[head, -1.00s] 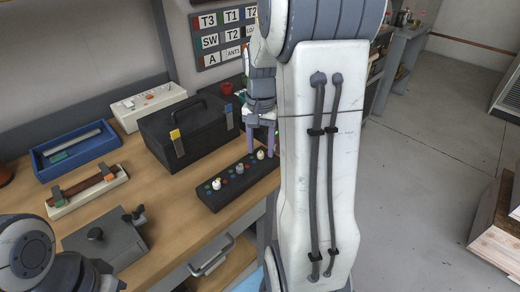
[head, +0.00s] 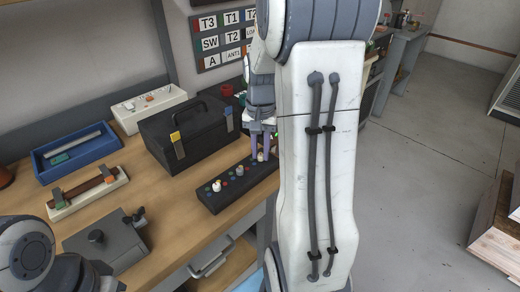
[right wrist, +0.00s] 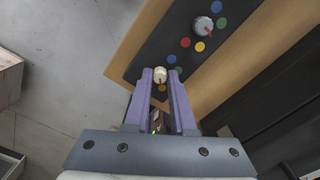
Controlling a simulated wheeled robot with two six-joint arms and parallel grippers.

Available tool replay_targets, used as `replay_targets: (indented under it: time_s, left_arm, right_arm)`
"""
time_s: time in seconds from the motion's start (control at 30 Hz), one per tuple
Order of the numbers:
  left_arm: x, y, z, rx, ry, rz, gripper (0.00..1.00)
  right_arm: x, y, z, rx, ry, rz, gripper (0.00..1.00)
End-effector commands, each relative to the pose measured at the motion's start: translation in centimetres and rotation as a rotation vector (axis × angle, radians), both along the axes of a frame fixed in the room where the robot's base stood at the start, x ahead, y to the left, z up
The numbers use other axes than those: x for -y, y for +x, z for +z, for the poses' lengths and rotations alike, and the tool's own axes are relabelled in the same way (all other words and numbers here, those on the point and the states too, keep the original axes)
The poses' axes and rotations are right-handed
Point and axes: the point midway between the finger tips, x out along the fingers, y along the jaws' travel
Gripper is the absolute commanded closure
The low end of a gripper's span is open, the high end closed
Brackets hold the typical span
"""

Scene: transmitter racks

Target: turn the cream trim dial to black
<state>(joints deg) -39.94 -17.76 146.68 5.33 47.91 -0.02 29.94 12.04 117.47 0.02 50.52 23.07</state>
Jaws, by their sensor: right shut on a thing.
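A dark control panel (head: 213,202) lies along the front of the bench, with several dials and coloured dots on it. My right gripper (head: 262,154) is over its far right end, shut on a cream dial (head: 261,157). In the right wrist view the purple fingers of my right gripper (right wrist: 161,76) are on both sides of this cream dial (right wrist: 160,73), which has a red pointer line. A grey dial (right wrist: 203,26) sits farther along the panel. My left gripper is not in view.
A black toolbox (head: 190,137) stands close behind the panel. A blue tray (head: 75,150), a cream holder (head: 88,193), a white box (head: 148,105) and a grey fixture (head: 105,243) stand to the left. Bare wood lies in front of the panel.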

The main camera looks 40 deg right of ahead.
Motion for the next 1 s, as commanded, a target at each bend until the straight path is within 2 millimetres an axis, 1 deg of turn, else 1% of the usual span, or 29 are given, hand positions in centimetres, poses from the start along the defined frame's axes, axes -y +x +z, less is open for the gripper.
replay_targets:
  time_s: [0.17,0.6,0.8,1.0]
  left_arm:
    - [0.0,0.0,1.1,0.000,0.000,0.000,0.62]
    - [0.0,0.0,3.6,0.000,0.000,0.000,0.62]
    - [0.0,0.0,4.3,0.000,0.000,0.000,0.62]
    - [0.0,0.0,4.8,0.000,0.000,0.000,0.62]
  right_arm:
    - [0.0,0.0,0.3,-0.003,0.002,0.110,1.00]
    - [0.1,0.0,0.3,0.000,0.000,0.490,1.00]
    - [0.1,0.0,0.2,0.001,-0.001,0.629,1.00]
    - [0.1,0.1,0.1,0.002,-0.001,0.722,1.00]
